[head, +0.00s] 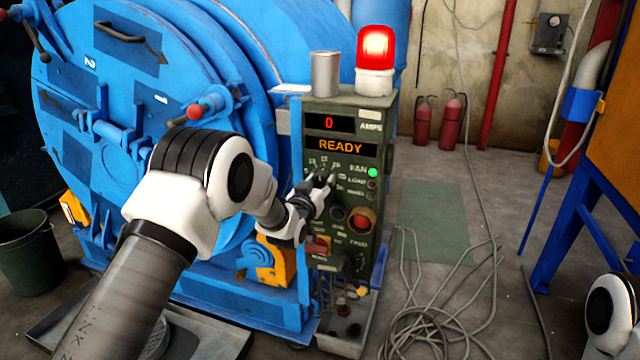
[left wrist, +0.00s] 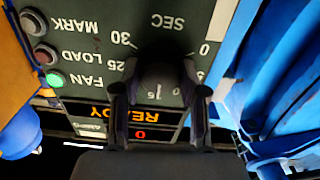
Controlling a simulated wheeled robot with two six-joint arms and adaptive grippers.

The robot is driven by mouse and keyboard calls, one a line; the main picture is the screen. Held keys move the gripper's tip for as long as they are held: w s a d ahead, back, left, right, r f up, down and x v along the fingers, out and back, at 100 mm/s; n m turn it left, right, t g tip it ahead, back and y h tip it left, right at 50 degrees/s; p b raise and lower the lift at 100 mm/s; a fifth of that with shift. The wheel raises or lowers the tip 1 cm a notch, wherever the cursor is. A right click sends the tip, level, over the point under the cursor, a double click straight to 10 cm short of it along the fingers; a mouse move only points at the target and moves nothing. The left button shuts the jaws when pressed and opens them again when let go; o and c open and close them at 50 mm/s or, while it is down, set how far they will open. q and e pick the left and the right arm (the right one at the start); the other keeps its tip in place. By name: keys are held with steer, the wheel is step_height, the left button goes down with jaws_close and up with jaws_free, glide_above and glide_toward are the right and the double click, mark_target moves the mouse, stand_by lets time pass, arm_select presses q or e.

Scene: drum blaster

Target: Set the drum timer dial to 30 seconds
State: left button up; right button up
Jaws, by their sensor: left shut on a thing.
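The drum timer dial is a dark round knob, seen in the left wrist view (left wrist: 162,72), on the green control panel (head: 345,275). The wrist view is upside down. Around the knob I read 0, 25, 30 and SEC; a 15 shows between the fingers. My left gripper (head: 318,188) reaches the panel from the left and hides most of the dial in the head view. In the wrist view its two dark fingers (left wrist: 160,92) stand on both sides of the knob, shut on it. I cannot make out the dial's pointer. My right gripper is out of view.
The panel displays read 0 AMPS and READY (head: 340,147), and a green FAN lamp (head: 372,173) glows. A lit red beacon (head: 375,48) and a metal cup (head: 324,75) stand on top. The blue drum machine (head: 110,130) is at left. Loose cables (head: 430,325) lie on the floor.

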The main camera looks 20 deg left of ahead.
arm_select(q)
steer(key=m, duration=0.6)
steer(key=shift+f, duration=0.1)
steer(key=m, duration=0.6)
steer(key=shift+m, duration=0.4)
steer(key=m, duration=0.6)
steer(key=shift+b, duration=0.4)
steer(key=m, duration=0.5)
steer(key=shift+m, duration=0.4)
steer(key=o, duration=1.1)
